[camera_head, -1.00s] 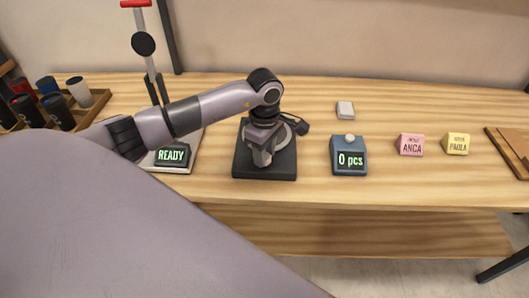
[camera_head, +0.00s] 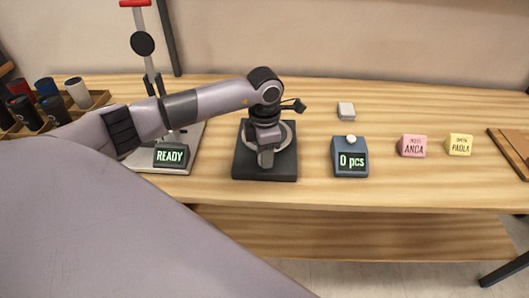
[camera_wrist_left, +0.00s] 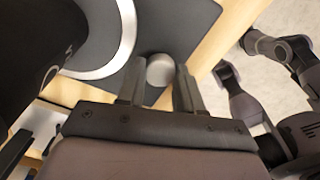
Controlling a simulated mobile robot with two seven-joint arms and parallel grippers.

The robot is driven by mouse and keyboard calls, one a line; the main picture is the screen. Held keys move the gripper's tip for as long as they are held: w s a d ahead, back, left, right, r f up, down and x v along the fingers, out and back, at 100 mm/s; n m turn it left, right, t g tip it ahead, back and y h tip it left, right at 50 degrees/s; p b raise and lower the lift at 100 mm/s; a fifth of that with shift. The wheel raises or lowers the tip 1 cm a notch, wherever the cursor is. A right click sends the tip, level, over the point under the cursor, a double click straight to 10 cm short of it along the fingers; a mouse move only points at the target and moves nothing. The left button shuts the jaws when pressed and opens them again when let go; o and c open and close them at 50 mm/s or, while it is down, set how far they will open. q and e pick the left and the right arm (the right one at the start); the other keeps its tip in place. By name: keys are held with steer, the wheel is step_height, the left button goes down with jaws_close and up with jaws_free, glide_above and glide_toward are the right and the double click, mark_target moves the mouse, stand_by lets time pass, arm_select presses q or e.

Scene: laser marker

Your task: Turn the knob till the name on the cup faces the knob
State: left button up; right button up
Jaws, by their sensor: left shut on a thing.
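A dark rotary base (camera_head: 242,166) with a pale grey ring (camera_head: 290,133) stands at the middle of the bench. My left gripper (camera_head: 265,163) points down over its front part. In the left wrist view, the two fingers (camera_wrist_left: 160,88) are shut on the sides of a round grey knob (camera_wrist_left: 160,70). The black cup (camera_wrist_left: 25,45) stands over the ring at the left of that view. Part of a pale marking (camera_wrist_left: 57,62) shows on its side, too little to read. In the head view my gripper and arm hide the cup and knob. My right gripper is not identifiable in view.
A laser marker's stand (camera_head: 148,60) and a READY display (camera_head: 170,156) are left of the base. A counter (camera_head: 350,158) reading 0 pcs, pink ANCA (camera_head: 413,147) and yellow PAOLA (camera_head: 459,146) blocks are right. A cup tray (camera_head: 100,98) is far left.

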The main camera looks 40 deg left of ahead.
arm_select(q)
steer(key=shift+n, duration=0.6)
steer(key=o, duration=1)
steer(key=shift+o, duration=0.2)
steer(key=shift+r+b, duration=0.4)
steer(key=shift+r, duration=3.2)
